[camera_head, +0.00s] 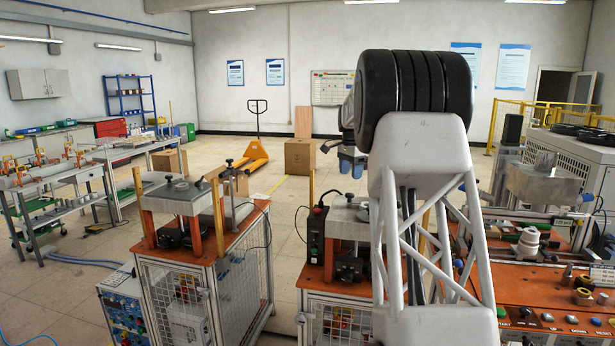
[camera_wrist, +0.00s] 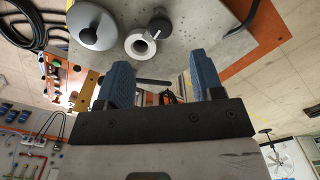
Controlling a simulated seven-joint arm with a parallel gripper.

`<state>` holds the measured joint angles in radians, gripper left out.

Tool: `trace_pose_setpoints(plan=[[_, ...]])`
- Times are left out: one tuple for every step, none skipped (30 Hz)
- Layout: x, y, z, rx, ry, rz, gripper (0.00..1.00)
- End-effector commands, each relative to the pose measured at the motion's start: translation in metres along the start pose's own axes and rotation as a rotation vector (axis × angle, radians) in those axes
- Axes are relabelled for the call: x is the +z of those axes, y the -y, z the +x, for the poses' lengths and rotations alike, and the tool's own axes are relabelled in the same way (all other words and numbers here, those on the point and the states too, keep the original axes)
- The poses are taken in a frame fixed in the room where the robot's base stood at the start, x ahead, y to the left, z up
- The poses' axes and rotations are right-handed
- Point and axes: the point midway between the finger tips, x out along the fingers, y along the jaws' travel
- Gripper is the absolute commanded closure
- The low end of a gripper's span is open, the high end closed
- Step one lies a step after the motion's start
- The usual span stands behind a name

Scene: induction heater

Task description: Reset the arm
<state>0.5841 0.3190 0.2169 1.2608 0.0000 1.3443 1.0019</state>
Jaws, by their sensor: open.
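My gripper (camera_head: 350,165) is in the head view, held in the air left of my large white and black arm links, which hide part of it. Its two blue fingers also show in the wrist view (camera_wrist: 161,68). They stand wide apart with nothing held between them. In the wrist view the fingers are near a grey metal plate (camera_wrist: 222,42). On that plate are a grey round disc with a knob (camera_wrist: 92,25), a white ring (camera_wrist: 140,46) and a black knob (camera_wrist: 159,26).
A heater station (camera_head: 178,192) on a caged cart stands at the left. A second station (camera_head: 345,222) stands partly behind my arm. An orange worktop with buttons (camera_head: 545,285) is at the right. A yellow pallet truck (camera_head: 256,150) and a cardboard box (camera_head: 299,157) stand farther back.

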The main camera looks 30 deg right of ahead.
Motion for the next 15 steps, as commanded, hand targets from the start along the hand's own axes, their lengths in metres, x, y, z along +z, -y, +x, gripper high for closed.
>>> trace_pose_setpoints(plan=[[0.0, 0.0, 0.0, 0.0, 0.0, 0.0, 0.39], [0.0, 0.0, 0.0, 0.0, 0.0, 0.0, 0.39], [0.0, 0.0, 0.0, 0.0, 0.0, 0.0, 0.39], [0.0, 0.0, 0.0, 0.0, 0.0, 0.0, 0.39], [0.0, 0.0, 0.0, 0.0, 0.0, 0.0, 0.39], [0.001, 0.0, 0.0, 0.0, 0.0, -0.001, 0.39], [0.001, 0.0, -0.001, 0.0, 0.0, -0.002, 0.39], [0.003, -0.001, -0.001, -0.001, 0.0, -0.005, 0.39], [0.005, -0.001, -0.002, -0.001, -0.001, -0.009, 0.39], [0.007, -0.002, -0.002, -0.002, -0.001, -0.013, 0.39], [0.01, -0.003, -0.003, -0.002, -0.001, -0.019, 0.39], [0.015, -0.004, -0.005, -0.003, -0.002, -0.028, 0.39], [0.019, -0.005, -0.007, -0.005, -0.003, -0.036, 0.39], [0.024, -0.007, -0.009, -0.006, -0.004, -0.046, 0.39], [0.032, -0.009, -0.01, -0.007, -0.005, -0.063, 0.39]])
